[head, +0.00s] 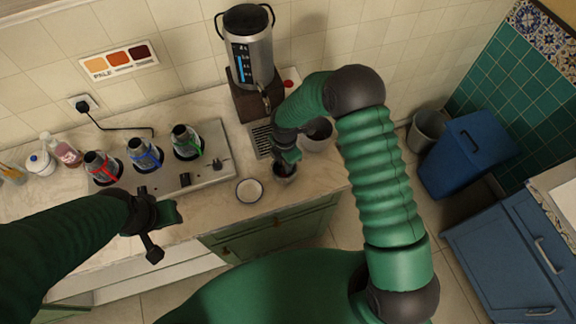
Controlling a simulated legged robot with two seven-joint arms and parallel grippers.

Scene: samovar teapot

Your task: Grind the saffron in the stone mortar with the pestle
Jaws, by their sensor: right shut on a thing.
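A small grey stone mortar (286,179) stands near the counter's front edge, to the right of a small white bowl. Its inside looks dark reddish; I cannot make out the saffron. My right gripper (288,161) points down right over the mortar. It is shut on the pestle, which is mostly hidden by the gripper and the mortar rim. I cannot tell how deep the tip sits. My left gripper (155,225) is apart from all this, in front of the counter's left part, and I cannot make out its jaws clearly.
A white bowl (249,190) stands close left of the mortar. A grey pot (318,138) stands behind right, and a samovar (251,55) at the back. Jars stand far left. A blue bin (468,150) is on the floor.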

